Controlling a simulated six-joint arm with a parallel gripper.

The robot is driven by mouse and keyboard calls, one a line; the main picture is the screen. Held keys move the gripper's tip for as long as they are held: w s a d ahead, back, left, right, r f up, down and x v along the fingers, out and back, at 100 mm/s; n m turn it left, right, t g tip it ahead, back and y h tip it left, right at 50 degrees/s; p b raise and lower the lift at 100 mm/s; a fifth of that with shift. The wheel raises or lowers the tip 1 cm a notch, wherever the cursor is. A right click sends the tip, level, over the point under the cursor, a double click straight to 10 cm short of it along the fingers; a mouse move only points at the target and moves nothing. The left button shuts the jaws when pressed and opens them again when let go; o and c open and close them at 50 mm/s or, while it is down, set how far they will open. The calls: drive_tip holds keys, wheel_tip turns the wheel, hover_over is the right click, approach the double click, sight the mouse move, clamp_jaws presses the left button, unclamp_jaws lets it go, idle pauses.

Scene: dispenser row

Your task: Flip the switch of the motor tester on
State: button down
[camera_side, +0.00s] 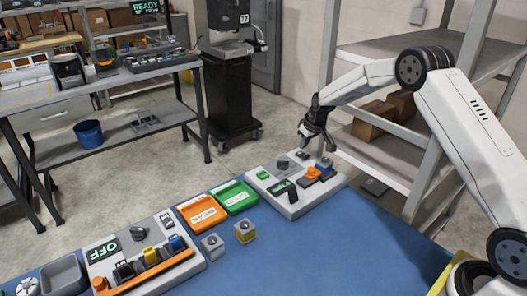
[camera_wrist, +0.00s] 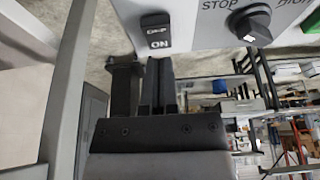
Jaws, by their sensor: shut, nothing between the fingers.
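The right-hand light grey control panel (camera_side: 293,208) lies at the far end of the blue bench and has a dark knob (camera_side: 283,164), a small dark rocker switch (camera_side: 302,155) and a dark display (camera_side: 281,188). In the wrist view the rocker switch (camera_wrist: 156,32) shows an ON label, beside a knob (camera_wrist: 249,22) marked STOP. Which half of the rocker is pressed I cannot tell. My gripper (camera_side: 306,137) is above the panel's back edge near the rocker. In the wrist view its dark fingers (camera_wrist: 162,84) are together and empty, below the switch in the picture. Contact is not visible.
A second panel (camera_side: 198,262) with an OFF display (camera_side: 103,254) lies at front left. An orange tray (camera_side: 197,213), a green tray (camera_side: 233,197) and two small blocks sit between the panels. A metal shelf (camera_side: 375,150) stands close behind my gripper. The blue bench (camera_side: 330,240) is clear in front.

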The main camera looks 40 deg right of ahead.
sight(304, 157)
wheel_tip(304, 157, up, 12)
drive_tip(key=shift+s, duration=0.25)
idle(0.3)
drive_tip(key=s+a+f, duration=0.2)
drive_tip(key=s+a, duration=0.3)
drive_tip(key=s, duration=0.5)
drive_tip(key=s+a+f+g, duration=0.1)
drive_tip(key=s+a, duration=0.4)
drive_tip(key=s, duration=0.5)
drive_tip(key=s+a+f, duration=0.3)
drive_tip(key=s+a, duration=0.2)
drive_tip(key=s, duration=0.6)
drive_tip(key=shift+a, duration=0.25)
